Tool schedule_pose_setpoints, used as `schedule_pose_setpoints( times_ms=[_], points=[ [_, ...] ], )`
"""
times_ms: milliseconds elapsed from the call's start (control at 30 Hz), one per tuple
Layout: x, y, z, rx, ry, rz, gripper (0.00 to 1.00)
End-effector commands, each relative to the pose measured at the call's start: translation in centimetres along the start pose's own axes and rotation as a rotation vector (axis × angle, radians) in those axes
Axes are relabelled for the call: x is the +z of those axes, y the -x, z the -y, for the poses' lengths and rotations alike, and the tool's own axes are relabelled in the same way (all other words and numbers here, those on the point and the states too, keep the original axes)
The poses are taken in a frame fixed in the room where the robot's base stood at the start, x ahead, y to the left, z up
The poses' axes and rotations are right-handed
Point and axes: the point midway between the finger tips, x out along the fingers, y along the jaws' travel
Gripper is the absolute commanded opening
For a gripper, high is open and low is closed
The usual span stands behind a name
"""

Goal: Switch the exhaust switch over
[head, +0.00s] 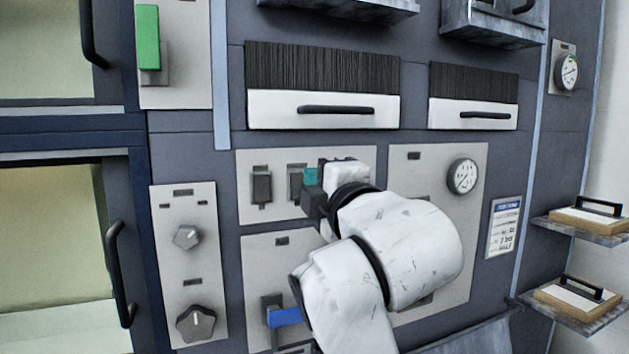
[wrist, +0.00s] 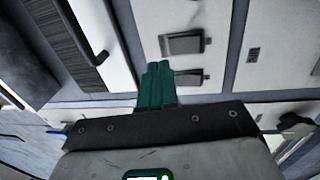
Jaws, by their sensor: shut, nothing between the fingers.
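A light upper-middle panel (head: 243,214) carries dark rocker-like switches. The left switch (head: 262,186) is in clear view; the one beside it (head: 295,184) is close to my fingers and partly covered. Any switch further right is hidden by my gripper. The labels are too small to read, so I cannot tell which is the exhaust switch. My gripper (head: 310,177) has its teal fingers shut and empty in front of this panel. In the wrist view the shut fingers (wrist: 157,72) lie beside two dark switches, one clear (wrist: 182,43) and one partly behind them (wrist: 192,78). Contact cannot be told.
Two knobs (head: 187,237) (head: 196,323) are on the left panel. A gauge (head: 463,176) is right of my gripper. Drawer handles (head: 336,110) stick out above.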

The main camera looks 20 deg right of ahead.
Motion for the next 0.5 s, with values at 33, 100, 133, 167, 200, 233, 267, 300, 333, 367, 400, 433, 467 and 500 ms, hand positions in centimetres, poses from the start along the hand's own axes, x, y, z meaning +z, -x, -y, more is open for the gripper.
schedule_pose_setpoints(
  times_ms=[33, 100, 133, 167, 200, 233, 267, 300, 333, 367, 400, 433, 467, 500],
  points=[
    [0.0, 0.6, 0.1, 0.000, 0.000, -0.001, 0.00],
    [0.0, 1.4, -0.1, 0.000, 0.001, -0.001, 0.00],
    [0.0, 1.8, -0.2, 0.001, 0.001, -0.001, 0.00],
    [0.0, 2.2, -0.3, 0.000, 0.001, -0.001, 0.00],
    [0.0, 2.7, -0.5, 0.002, 0.001, -0.001, 0.00],
    [0.0, 3.2, -0.5, 0.001, 0.001, -0.001, 0.00],
    [0.0, 3.6, -0.6, 0.002, 0.001, -0.001, 0.00],
    [0.0, 4.2, -0.8, 0.001, 0.001, -0.001, 0.00],
    [0.0, 4.7, -1.0, 0.002, 0.001, -0.001, 0.00],
    [0.0, 5.2, -1.1, 0.001, 0.001, -0.001, 0.00],
    [0.0, 5.8, -1.2, 0.001, 0.001, -0.001, 0.00],
    [0.0, 6.2, -1.3, 0.001, 0.001, -0.001, 0.00],
    [0.0, 6.6, -1.5, 0.000, 0.001, -0.001, 0.00],
    [0.0, 7.0, -1.6, 0.001, 0.001, -0.001, 0.00]
  ],
)
